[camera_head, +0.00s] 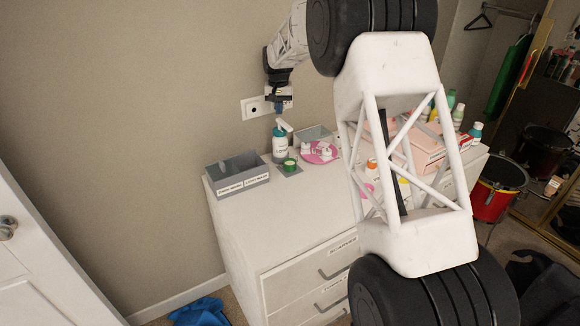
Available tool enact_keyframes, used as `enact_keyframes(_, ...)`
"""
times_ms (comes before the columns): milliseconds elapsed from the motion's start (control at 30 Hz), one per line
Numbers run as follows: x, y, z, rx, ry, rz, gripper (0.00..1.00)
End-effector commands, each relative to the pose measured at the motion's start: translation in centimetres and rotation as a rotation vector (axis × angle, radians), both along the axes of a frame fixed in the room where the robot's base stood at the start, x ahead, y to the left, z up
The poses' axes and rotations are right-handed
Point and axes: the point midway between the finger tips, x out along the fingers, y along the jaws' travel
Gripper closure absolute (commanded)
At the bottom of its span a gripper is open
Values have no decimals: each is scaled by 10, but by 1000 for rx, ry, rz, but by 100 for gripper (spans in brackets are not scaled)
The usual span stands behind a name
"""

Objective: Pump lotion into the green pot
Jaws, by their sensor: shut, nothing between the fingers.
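A teal and white pump bottle (280,147) with a white pump head stands upright on the white dresser top. The small green pot (290,164) sits just in front of it, below the pump spout side. My gripper (279,110) points down directly above the bottle's pump head. It is shut and holds nothing. A small gap seems to show between the fingertips and the pump, but at this size I cannot tell whether they touch.
A grey labelled box (237,174) stands left of the bottle. A pink tray (319,153) with small white items lies to the right. More bottles (458,115) and pink boxes stand farther right, partly behind my arm. A wall socket (256,107) is behind.

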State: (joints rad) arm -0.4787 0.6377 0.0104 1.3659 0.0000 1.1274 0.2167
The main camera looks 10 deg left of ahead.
Motion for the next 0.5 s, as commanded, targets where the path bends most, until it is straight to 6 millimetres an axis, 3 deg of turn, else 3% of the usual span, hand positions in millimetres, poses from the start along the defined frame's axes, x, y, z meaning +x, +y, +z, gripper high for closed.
enact_keyframes(500, 0, 0, 22, 0, -1, 0, 100)
